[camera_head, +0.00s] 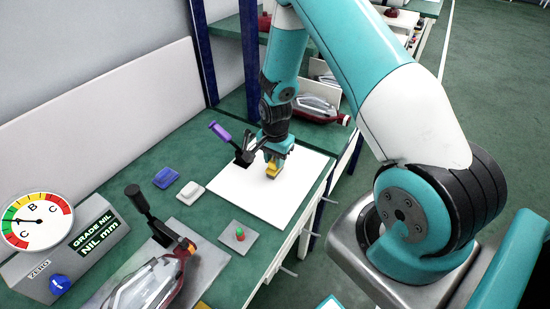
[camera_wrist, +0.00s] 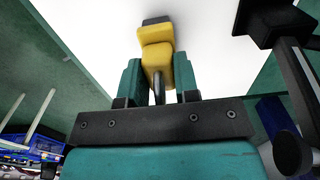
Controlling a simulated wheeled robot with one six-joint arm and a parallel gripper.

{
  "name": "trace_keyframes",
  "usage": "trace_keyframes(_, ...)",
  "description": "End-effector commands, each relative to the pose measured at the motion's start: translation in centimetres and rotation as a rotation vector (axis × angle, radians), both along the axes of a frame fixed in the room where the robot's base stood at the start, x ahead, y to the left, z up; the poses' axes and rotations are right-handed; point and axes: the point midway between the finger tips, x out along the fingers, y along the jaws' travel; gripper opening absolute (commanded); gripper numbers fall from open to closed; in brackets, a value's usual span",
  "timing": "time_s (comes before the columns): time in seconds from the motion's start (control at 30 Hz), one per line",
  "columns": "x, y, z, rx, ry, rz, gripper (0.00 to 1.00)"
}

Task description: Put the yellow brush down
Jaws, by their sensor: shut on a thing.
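My gripper (camera_head: 274,157) points down over a white sheet (camera_head: 240,198) on the green bench. It is shut on the yellow brush (camera_head: 273,170), which shows just below the fingers. In the wrist view, the yellow brush (camera_wrist: 156,48) sits between the two teal fingers of my gripper (camera_wrist: 160,78), with a dark end pointing away over the white surface. I cannot tell whether the brush touches the sheet.
A purple-handled lever clamp (camera_head: 232,142) stands close left of my gripper. A blue block (camera_head: 167,178) and a white block (camera_head: 190,192) lie left of the sheet. A button plate (camera_head: 239,237), a tail lamp (camera_head: 150,285) and a dial gauge (camera_head: 37,222) are nearer. Much of the sheet is clear.

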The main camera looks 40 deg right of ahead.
Motion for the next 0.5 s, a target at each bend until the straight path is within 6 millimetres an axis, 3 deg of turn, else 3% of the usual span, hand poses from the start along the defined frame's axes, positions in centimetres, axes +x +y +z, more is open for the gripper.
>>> trace_keyframes(0.07, -0.01, 0.01, -0.36, 0.000, 0.000, 0.000, 0.00)
trace_keyframes(0.1, -0.01, 0.00, -0.31, 0.000, 0.000, 0.000, 0.34)
trace_keyframes(0.2, -0.01, 0.00, -0.24, 0.000, 0.000, 0.000, 0.55)
trace_keyframes(0.5, 0.00, 0.00, 0.06, 0.000, 0.000, 0.000, 0.55)
